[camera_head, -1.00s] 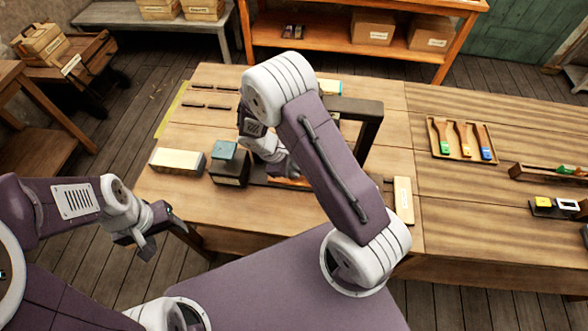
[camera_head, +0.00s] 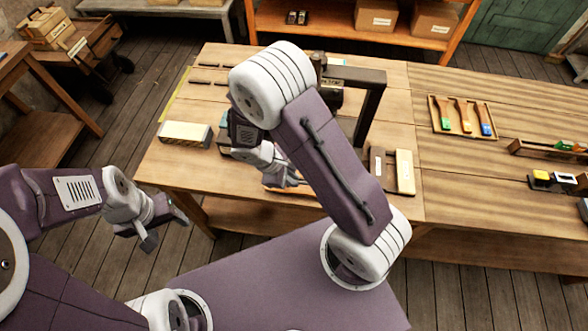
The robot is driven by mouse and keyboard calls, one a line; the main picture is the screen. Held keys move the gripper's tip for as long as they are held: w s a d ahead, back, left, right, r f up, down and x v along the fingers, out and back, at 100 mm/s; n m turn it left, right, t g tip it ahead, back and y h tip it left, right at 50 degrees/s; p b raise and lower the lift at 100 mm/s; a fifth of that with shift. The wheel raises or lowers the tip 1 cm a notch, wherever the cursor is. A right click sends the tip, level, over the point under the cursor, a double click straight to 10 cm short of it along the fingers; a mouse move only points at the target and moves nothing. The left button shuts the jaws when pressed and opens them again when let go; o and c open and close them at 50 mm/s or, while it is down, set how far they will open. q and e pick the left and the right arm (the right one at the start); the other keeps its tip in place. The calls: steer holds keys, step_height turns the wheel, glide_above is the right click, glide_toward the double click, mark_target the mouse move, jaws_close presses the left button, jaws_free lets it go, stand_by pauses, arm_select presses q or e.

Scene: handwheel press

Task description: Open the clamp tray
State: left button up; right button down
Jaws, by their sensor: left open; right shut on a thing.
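The press's dark frame (camera_head: 369,100) stands on the wooden table, partly hidden behind my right arm. My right gripper (camera_head: 290,180) is low at the table's front edge, below the press. It is shut on what looks like the front of the clamp tray, an orange-brown strip (camera_head: 292,190). My own arm hides most of the tray and the handwheel, so I cannot tell exactly how far out the tray is. My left gripper (camera_head: 164,228) is open and empty, in the air in front of the table's left corner.
A pale block (camera_head: 185,133) lies on the table's left part. A pale wooden bar (camera_head: 405,172) lies right of the press.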

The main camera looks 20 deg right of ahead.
steer(key=shift+s+a, duration=0.35)
steer(key=shift+s, duration=0.2)
steer(key=shift+s+a, duration=0.3)
steer(key=shift+s, duration=0.25)
steer(key=shift+w, duration=0.1)
steer(key=c, duration=1.5)
jaws_free()
steer(key=shift+d, duration=0.1)
steer(key=v, duration=0.9)
steer(key=shift+p, duration=0.35)
